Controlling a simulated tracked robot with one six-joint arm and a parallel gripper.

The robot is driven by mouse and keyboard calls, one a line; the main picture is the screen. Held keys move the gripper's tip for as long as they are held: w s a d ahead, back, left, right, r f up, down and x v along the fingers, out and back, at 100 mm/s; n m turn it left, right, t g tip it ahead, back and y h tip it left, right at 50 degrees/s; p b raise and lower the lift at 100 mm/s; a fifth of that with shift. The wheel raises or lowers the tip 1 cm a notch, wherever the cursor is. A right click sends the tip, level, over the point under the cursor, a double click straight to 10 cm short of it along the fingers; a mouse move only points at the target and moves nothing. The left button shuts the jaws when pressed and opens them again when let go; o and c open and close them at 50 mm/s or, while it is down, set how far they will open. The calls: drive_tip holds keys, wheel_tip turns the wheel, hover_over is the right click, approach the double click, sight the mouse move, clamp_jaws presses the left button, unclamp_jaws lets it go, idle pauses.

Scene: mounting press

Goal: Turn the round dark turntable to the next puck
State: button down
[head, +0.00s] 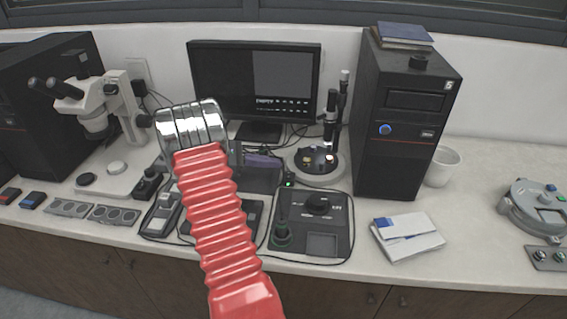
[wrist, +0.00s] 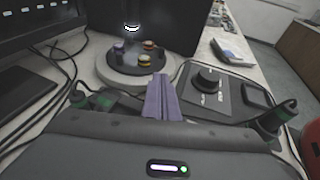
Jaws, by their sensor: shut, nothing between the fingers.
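The round dark turntable (head: 316,154) sits on a pale round base near the back of the bench, with several small pucks on it. In the wrist view the turntable (wrist: 128,68) is ahead of my gripper. Yellow-orange pucks (wrist: 147,46) stand on its right side and a grey-purple puck (wrist: 118,48) on its left. My gripper (wrist: 160,82) has its purple fingers shut together and empty. The fingertips point at the near right edge of the turntable's base. I cannot tell whether they touch it.
A black tower (head: 405,120) stands right of the turntable and a monitor (head: 255,85) behind to the left. A dark control box with a knob (head: 318,204) lies in front. A microscope (head: 100,105) is at left.

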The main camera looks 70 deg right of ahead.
approach(319, 166)
drive_tip(key=x, duration=0.5)
drive_tip(key=shift+f, duration=0.35)
drive_tip(key=shift+s+d, duration=0.3)
drive_tip(key=shift+s, duration=0.05)
drive_tip(key=shift+d, duration=0.15)
drive_tip(key=shift+s, duration=0.15)
drive_tip(key=shift+s, duration=0.1)
